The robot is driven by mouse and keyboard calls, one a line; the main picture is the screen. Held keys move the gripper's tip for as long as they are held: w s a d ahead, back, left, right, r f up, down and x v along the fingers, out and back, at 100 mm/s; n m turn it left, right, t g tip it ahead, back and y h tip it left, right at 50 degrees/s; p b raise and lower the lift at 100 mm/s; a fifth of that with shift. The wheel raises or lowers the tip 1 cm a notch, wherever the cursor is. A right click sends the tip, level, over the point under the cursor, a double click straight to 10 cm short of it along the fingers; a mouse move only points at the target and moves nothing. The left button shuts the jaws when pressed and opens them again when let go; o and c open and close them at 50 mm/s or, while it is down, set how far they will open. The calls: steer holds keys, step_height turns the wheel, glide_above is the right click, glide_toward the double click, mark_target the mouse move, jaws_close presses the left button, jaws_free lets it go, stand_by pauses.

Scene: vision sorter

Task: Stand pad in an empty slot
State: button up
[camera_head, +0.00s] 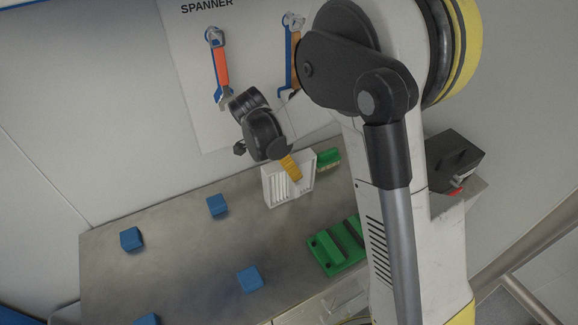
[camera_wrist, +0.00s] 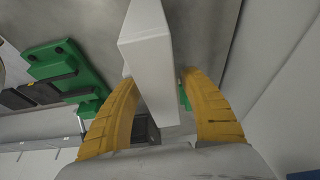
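A white slotted rack (camera_head: 270,188) stands on the grey bench, with narrow slots on its left part. My gripper (camera_head: 292,170) is at the rack, its yellow fingers pointing down at its upper edge. In the wrist view the fingers of my gripper (camera_wrist: 160,76) are spread, one on each side of a long white body (camera_wrist: 150,60), likely part of the rack. A gap shows between this body and the right finger; I cannot tell whether the left finger touches it. I cannot tell for sure which object is the pad, and I see none held.
A green block (camera_head: 328,157) is right behind the rack. A green holder with dark strips (camera_head: 322,252) lies at the front right and shows in the wrist view (camera_wrist: 62,55). Several blue blocks (camera_head: 217,204) are spread over the left bench. A spanner board (camera_head: 190,60) is behind.

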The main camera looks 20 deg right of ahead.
steer(key=shift+r, duration=0.1)
steer(key=p+v, duration=0.2)
steer(key=v, duration=1)
steer(key=shift+s+d+r+p, duration=0.1)
steer(key=shift+d+r+p, duration=0.05)
steer(key=shift+p, duration=0.15)
steer(key=s+d+r+n+t+y, duration=0.2)
steer(key=s+r+n+t, duration=0.1)
steer(key=s+n, duration=0.5)
steer(key=s+d+r+n+t+y, duration=0.2)
steer(key=s+n, duration=0.5)
steer(key=s, duration=0.4)
steer(key=shift+s+d+r+n+t+y, duration=0.35)
steer(key=shift+d+r+t, duration=0.2)
steer(key=shift+r+t, duration=0.2)
steer(key=shift+f, duration=0.15)
